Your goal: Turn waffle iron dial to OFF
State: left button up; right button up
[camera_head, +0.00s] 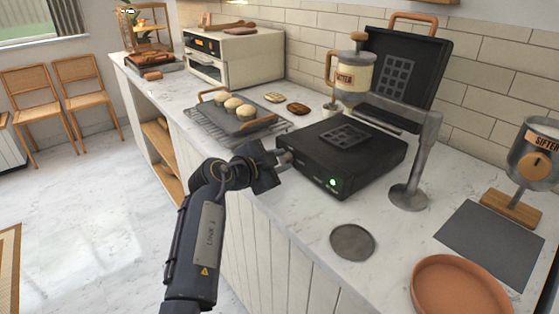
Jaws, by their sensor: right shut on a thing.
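The waffle iron (370,165) is a black box on the white counter, with its lid (405,70) raised and an orange-brown handle on top. A waffle grid plate shows on its base. A small green light (333,182) glows on its front face. My right gripper (284,158) reaches up from below and is shut at the left end of that front face, where the dial would be. The gripper covers the dial, so its pointer and setting cannot be read. My left gripper is not in view.
A tray with buns (240,122) on a rack lies to the left. A grey disc (352,242), a dark mat (492,244) and a terracotta dish (460,290) lie in front and right.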

jog(key=shift+w+r+n+g+p, duration=0.1)
jog(key=shift+r+n+g+p, duration=0.15)
jog(key=shift+n+g+p, duration=0.55)
jog(key=n+p, duration=0.1)
jog(key=n+h+p, duration=0.1)
jog(key=p, duration=0.1)
jog(key=shift+w+a+r+n+g, duration=0.1)
jog(key=shift+w+a+n+g, duration=0.05)
jog(key=shift+n+g, duration=0.2)
jog(key=shift+w+a+f+n+g+h+p, duration=0.1)
jog(key=shift+n+g+h+p, duration=0.35)
jog(key=shift+n+p, duration=0.45)
jog(key=shift+w+f+n+g+h+p, duration=0.1)
jog(key=shift+n+g+h+p, duration=0.15)
jog(key=shift+n+g+p, duration=0.45)
jog(key=shift+f, duration=0.1)
jog(key=o, duration=1)
